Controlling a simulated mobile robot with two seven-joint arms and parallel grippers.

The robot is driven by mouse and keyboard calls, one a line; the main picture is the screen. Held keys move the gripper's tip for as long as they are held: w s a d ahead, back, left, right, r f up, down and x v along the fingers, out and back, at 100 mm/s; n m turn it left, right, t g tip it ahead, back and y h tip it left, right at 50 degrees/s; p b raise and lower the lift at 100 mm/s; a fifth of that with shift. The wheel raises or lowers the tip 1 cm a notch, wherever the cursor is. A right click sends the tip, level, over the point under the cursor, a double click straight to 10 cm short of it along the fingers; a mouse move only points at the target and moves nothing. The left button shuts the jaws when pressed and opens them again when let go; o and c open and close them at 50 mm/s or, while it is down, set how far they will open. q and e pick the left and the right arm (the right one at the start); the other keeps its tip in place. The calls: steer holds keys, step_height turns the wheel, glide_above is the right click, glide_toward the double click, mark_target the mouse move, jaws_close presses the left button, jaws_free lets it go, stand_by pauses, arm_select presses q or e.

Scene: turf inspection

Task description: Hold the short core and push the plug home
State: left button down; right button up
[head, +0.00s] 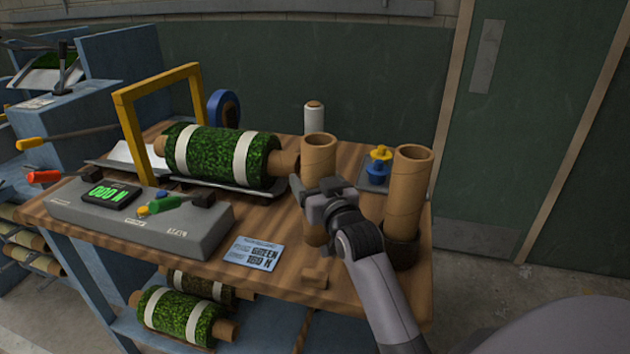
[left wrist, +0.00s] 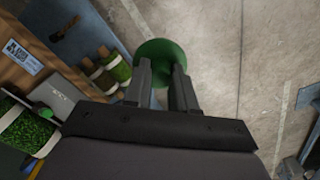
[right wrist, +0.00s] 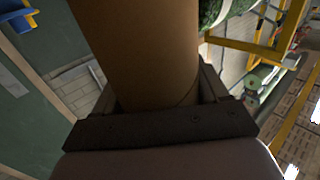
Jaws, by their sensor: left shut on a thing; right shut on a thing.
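The short core (head: 318,156) is a brown cardboard tube, upright at the bench's front middle, its open top facing up. My right gripper (head: 322,192) is shut on it below the top and hides part of its side. In the right wrist view the core (right wrist: 145,50) fills the space between the fingers. My left gripper (left wrist: 164,78) is outside the head view. In its wrist view it is shut on a green round plug (left wrist: 158,52), held over the floor beside the bench, apart from the core.
A taller core (head: 407,190) stands in a dark cup (head: 401,252) to the right. A turf roll (head: 217,155), yellow frame (head: 128,110) and grey gauge box (head: 140,222) reading 000 N are left. A card (head: 255,253) and wooden block (head: 314,278) lie in front.

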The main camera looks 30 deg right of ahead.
mark_target(313, 135)
arm_select(q)
step_height(313, 135, up, 10)
steer(key=shift+r, duration=0.25)
stand_by(0.4)
steer(key=shift+f, duration=3.9)
stand_by(0.8)
stand_by(0.5)
arm_select(e)
steer(key=o, duration=1.2)
steer(key=shift+o, duration=0.2)
step_height(313, 135, up, 9)
steer(key=shift+r, duration=0.4)
arm_select(q)
steer(key=shift+s, duration=0.15)
arm_select(e)
steer(key=shift+s, duration=0.15)
